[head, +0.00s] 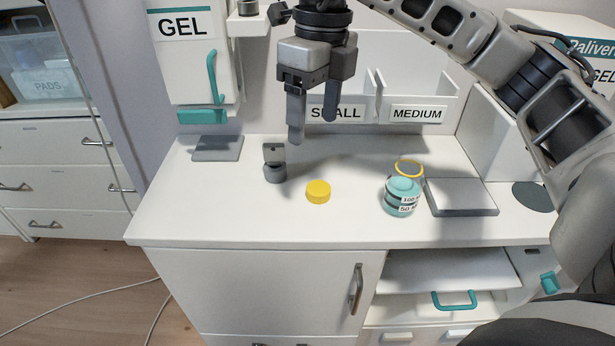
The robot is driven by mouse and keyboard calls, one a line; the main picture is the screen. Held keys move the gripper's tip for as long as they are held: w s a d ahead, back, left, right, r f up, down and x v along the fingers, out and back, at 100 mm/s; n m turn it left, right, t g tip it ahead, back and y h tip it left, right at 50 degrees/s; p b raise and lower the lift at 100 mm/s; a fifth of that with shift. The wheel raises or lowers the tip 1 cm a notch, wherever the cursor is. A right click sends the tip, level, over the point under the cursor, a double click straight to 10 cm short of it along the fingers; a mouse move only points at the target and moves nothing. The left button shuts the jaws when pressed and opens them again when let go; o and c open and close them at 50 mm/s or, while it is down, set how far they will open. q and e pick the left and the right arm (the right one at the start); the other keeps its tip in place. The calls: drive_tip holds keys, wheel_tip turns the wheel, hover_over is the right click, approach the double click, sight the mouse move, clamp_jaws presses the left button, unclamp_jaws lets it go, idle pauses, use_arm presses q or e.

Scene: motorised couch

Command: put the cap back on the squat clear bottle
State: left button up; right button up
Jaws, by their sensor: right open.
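The squat clear bottle (401,197) stands upright on the white counter, right of the middle, with teal contents and a label. Its mouth has a yellow ring and no cap on it. The yellow cap (318,191) lies flat on the counter to the left of the bottle. My right gripper (312,128) is open and empty, pointing down above the back part of the counter. It is above and behind the cap, clear of it. My left gripper is not in view.
A small grey stand (274,167) is left of the cap. A grey flat block (460,197) lies right of the bottle, with a dark disc (532,197) beyond. A grey pad (217,148) is at back left. Labelled bins (417,113) line the back. The front counter strip is clear.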

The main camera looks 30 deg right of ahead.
drive_tip(key=shift+w+d+r+m+h, duration=0.15)
drive_tip(key=shift+d+r+h, duration=0.1)
drive_tip(key=shift+d+r, duration=0.25)
drive_tip(key=shift+w+d+r+m+h, duration=0.15)
drive_tip(key=shift+d+r+h, duration=0.1)
drive_tip(key=shift+d, duration=0.4)
drive_tip(key=b, duration=0.3)
hover_over(319, 188)
drive_tip(key=f, duration=1)
drive_tip(key=shift+s+d+f, duration=0.15)
drive_tip(key=shift+d, duration=0.05)
drive_tip(key=shift+f, duration=0.2)
drive_tip(key=shift+a+f+p, duration=0.2)
drive_tip(key=shift+f+p, duration=0.1)
drive_tip(key=shift+f, duration=2.35)
